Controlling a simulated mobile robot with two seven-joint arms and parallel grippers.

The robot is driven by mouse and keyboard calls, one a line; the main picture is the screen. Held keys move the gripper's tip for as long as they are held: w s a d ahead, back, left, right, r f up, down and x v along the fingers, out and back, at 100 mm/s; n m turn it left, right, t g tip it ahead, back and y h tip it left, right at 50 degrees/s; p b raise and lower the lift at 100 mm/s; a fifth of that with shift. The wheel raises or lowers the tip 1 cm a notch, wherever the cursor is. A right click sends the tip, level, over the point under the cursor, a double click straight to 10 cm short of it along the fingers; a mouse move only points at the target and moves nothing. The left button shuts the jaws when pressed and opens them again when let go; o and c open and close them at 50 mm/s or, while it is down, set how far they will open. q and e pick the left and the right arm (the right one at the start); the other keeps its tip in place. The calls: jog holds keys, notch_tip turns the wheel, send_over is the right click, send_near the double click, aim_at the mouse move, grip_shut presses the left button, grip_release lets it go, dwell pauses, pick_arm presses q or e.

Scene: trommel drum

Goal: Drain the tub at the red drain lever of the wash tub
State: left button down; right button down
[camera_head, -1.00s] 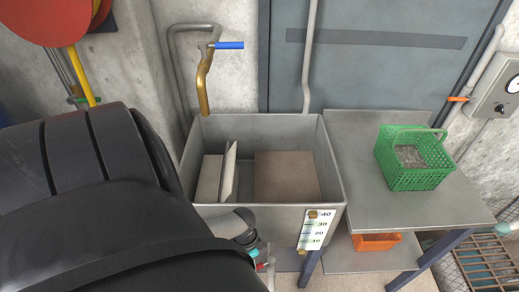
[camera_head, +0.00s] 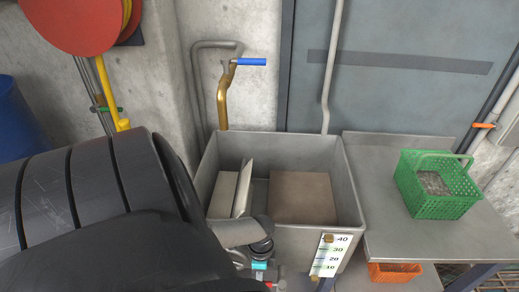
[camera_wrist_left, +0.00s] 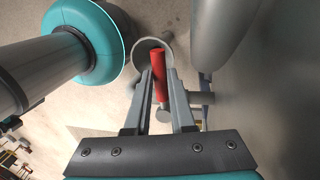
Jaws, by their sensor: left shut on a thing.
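The grey wash tub (camera_head: 352,195) stands in the middle of the head view, with a divider and a brown panel inside. I cannot make out a water level in it. A white scale plate (camera_head: 328,256) is on its front. In the left wrist view the red drain lever (camera_wrist_left: 159,70) lies between the two fingers of my left gripper (camera_wrist_left: 160,76), which is shut on it. In the head view my left gripper is low in front of the tub, mostly hidden, with a bit of red beside it. My right gripper is not in view.
A steel table (camera_head: 400,233) right of the tub carries a green basket (camera_head: 438,187). An orange bin (camera_head: 394,272) sits below. A brass tap (camera_head: 223,98) with a blue handle (camera_head: 244,62) is behind the tub. A red reel (camera_head: 72,25) hangs at upper left.

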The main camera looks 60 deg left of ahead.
pick_arm(q)
jog(key=c, duration=0.8)
grip_release()
jog(key=shift+o, duration=0.2)
notch_tip(320, 180, up, 20)
jog(key=p, duration=0.8)
